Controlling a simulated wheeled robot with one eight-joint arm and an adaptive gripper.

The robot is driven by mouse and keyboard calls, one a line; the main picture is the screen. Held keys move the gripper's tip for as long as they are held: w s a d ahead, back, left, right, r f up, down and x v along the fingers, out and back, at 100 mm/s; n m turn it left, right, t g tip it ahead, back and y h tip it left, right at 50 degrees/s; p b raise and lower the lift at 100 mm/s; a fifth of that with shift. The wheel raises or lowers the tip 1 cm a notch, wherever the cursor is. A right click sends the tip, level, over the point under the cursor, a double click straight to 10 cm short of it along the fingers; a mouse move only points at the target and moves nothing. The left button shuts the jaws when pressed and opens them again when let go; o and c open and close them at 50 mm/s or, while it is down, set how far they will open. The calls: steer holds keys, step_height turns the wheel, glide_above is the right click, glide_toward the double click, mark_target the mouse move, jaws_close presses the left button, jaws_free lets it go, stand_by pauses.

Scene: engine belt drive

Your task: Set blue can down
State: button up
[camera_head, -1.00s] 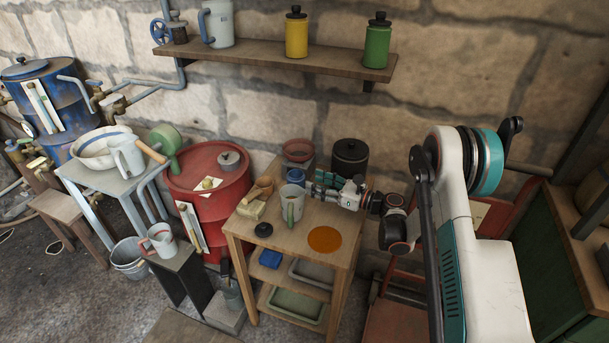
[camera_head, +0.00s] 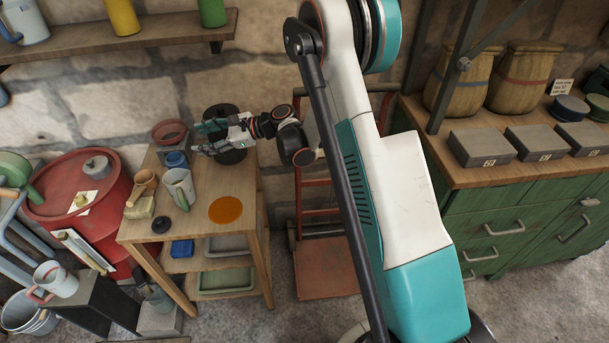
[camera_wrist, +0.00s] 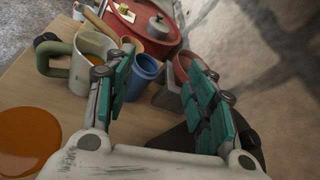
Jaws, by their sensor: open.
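The blue can (camera_head: 176,160) stands upright on the wooden table (camera_head: 170,222), behind the grey mug (camera_head: 179,187). My gripper (camera_head: 198,139) is open and empty, up and to the right of the can, in front of the black pot (camera_head: 224,112). In the wrist view the blue can (camera_wrist: 143,72) shows in the gap between the teal fingers of my gripper (camera_wrist: 157,57), nearer the left finger. That finger covers part of the can's left side. I cannot tell how far the fingertips are from it.
A red bowl (camera_head: 168,130) on a grey block stands behind the can. A wooden scoop (camera_head: 144,181), a pale block (camera_head: 140,207) and a black lid (camera_head: 161,224) lie at the left.

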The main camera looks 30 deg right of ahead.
steer(key=s+d+r+n+g+h, duration=0.1)
steer(key=s+d+r+n+h, duration=0.15)
steer(key=s+r+n, duration=0.4)
steer(key=s+d+r+n+h, duration=0.1)
steer(key=s+r+n+h, duration=0.25)
steer(key=s+r, duration=0.5)
steer(key=s+d+n+h, duration=0.3)
steer(key=s+d+n, duration=0.1)
steer(key=s, duration=0.7)
steer(key=s+d+f+n+h, duration=0.1)
steer(key=s+d+n+h, duration=0.3)
steer(key=s, duration=0.7)
steer(key=shift+s+d+f+n+t, duration=0.2)
steer(key=shift+s+d+n+t, duration=0.15)
steer(key=shift+d+n, duration=0.5)
